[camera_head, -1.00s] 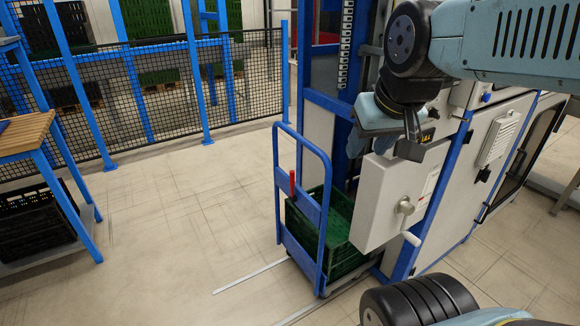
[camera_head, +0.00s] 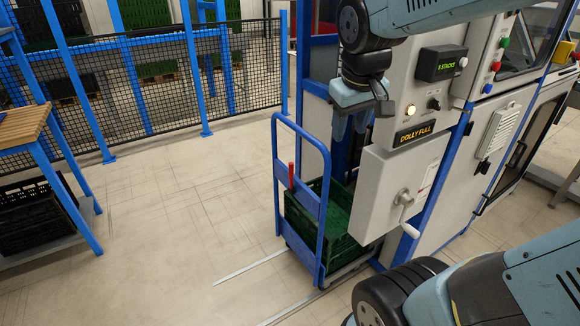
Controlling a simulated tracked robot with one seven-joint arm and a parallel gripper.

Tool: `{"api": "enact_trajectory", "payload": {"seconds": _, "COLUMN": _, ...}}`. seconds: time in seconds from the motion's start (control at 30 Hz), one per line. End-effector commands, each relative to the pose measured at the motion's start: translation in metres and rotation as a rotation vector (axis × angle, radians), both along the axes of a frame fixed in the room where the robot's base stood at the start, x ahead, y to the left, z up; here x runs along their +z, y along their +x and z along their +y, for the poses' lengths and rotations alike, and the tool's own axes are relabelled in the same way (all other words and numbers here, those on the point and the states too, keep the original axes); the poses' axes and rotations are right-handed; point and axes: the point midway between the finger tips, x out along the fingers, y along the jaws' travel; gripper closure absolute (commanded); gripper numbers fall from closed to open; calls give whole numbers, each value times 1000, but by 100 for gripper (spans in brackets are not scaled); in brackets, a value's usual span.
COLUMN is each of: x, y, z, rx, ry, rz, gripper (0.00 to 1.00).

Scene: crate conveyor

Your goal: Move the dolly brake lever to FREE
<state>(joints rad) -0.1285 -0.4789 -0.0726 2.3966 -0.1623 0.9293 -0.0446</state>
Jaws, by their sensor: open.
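The dolly (camera_head: 322,235) has a blue push handle frame and stands on the floor in front of the machine. Green crates (camera_head: 340,215) sit on the dolly. My gripper (camera_head: 350,132) points down, open and empty, in front of the machine. It is above and to the right of the red lever, well apart from it. Part of the dolly is hidden behind its frame and the white box.
The white box with a crank handle (camera_head: 405,205) juts out right of the dolly. A panel sign reads DOLLY FULL (camera_head: 415,132), under a display reading stacks (camera_head: 443,63). Floor rails (camera_head: 250,268) run by the dolly. Floor left of it is clear up to the wooden-topped table (camera_head: 22,124) and fence.

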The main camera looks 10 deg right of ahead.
Motion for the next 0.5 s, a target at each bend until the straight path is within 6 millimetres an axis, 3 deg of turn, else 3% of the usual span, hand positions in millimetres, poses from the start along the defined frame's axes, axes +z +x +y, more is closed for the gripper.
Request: {"api": "enact_trajectory", "payload": {"seconds": 0.5, "x": -67, "y": 109, "z": -3, "rx": 245, "ry": -284, "rz": 283, "gripper": 54}}
